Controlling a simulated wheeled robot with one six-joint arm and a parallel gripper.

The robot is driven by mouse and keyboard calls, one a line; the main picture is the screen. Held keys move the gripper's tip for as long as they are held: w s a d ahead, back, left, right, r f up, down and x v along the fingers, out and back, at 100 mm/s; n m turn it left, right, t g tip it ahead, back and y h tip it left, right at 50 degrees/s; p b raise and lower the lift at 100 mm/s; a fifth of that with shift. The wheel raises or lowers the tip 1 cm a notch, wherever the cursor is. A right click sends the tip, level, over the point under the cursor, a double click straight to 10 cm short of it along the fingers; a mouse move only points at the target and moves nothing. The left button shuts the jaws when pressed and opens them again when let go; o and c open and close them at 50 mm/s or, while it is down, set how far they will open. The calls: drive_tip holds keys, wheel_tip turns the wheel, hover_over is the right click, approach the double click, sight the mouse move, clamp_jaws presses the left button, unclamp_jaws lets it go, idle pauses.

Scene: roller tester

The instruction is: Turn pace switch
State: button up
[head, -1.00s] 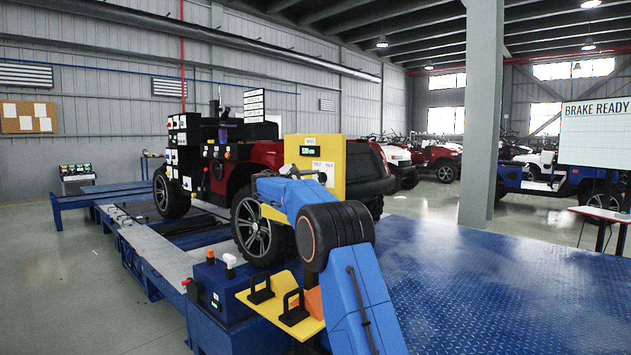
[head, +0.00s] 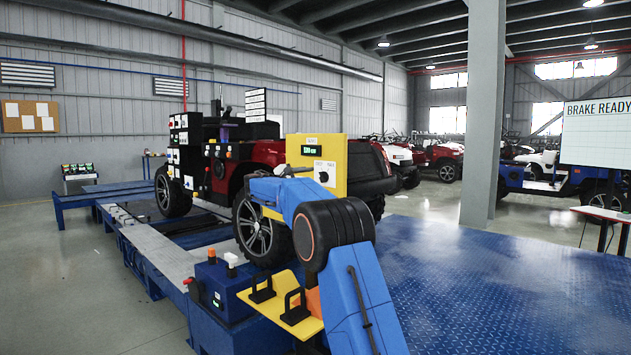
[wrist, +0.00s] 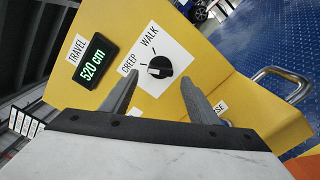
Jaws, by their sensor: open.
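The pace switch is a black rotary knob (wrist: 159,67) on a white plate marked CREEP and WALK, on a yellow panel (wrist: 225,75). Its white pointer line points left, closer to the CREEP mark than to WALK. In the head view the knob (head: 323,176) shows on the yellow box (head: 335,150). My gripper (wrist: 155,92) is open, its two grey fingers on either side of and below the knob in the wrist view. The knob stands clear between them, and I see no contact. In the head view my gripper (head: 291,170) is small beside the panel.
A green TRAVEL display (wrist: 94,62) reading 520 cm sits left of the switch. A metal handle (wrist: 285,82) sticks out at the panel's right. A label ending in "SE" is partly hidden by the right finger. A red vehicle (head: 262,158) stands behind the yellow box.

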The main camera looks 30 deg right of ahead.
drive_tip(key=v, duration=1.4)
drive_tip(key=shift+a, duration=0.1)
drive_tip(key=shift+s, duration=0.1)
drive_tip(key=s+d+f+m+g+y, duration=0.1)
drive_tip(key=s+f+y, duration=0.2)
drive_tip(key=s, duration=0.7)
drive_tip(key=s+d+f+m+y, duration=0.1)
drive_tip(key=s+f+m+y, duration=0.2)
drive_tip(key=s, duration=0.8)
drive_tip(key=s+f+g+y, duration=0.15)
drive_tip(key=s+f, duration=0.25)
drive_tip(key=s, duration=0.6)
drive_tip(key=s+a+f+m+y, duration=0.2)
drive_tip(key=s+a+f+y, duration=0.1)
drive_tip(key=s+f, duration=0.4)
drive_tip(key=s+a+f+m+y, duration=0.2)
drive_tip(key=s+a+f, duration=0.3)
drive_tip(key=s, duration=0.9)
drive_tip(key=s+a+f+m+t+y, duration=0.1)
drive_tip(key=s+a+f+y, duration=0.3)
drive_tip(key=s+f, duration=0.6)
drive_tip(key=shift+s+a+m, duration=0.15)
drive_tip(key=shift+s+m, duration=0.2)
drive_tip(key=shift+m, duration=0.25)
drive_tip(key=shift+y, duration=0.25)
drive_tip(key=shift+c, duration=0.6)
